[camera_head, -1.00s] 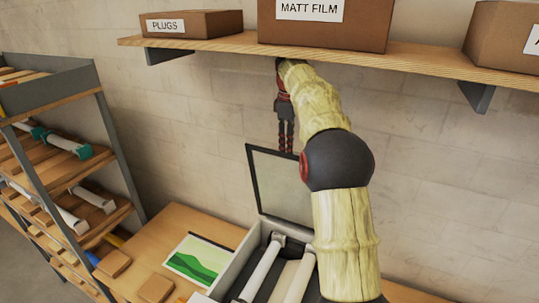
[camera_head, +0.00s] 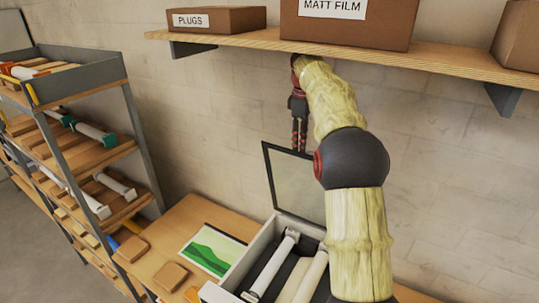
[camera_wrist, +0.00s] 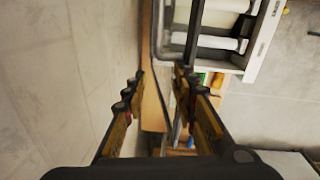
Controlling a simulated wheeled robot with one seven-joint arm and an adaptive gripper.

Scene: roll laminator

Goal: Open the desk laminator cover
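The desk laminator (camera_head: 225,290) stands on the bench with its pale rollers (camera_head: 272,268) exposed. Its cover (camera_head: 293,185), a clear panel in a dark frame, stands raised, close to upright, at the back of the body. My gripper (camera_head: 299,148) points down at the cover's top edge, and my arm hides the cover's right part. In the wrist view the two fingers of my gripper (camera_wrist: 162,92) are apart with nothing clearly held between them. The laminator's rollers (camera_wrist: 218,42) show there at upper right. Whether a finger touches the cover I cannot tell.
A wooden wall shelf (camera_head: 430,68) with cardboard boxes (camera_head: 345,28) lies close above my gripper. A rack (camera_head: 140,150) of rolls and wooden blocks stands at left. A green picture sheet (camera_head: 210,250) and small blocks (camera_head: 170,275) lie left of the laminator.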

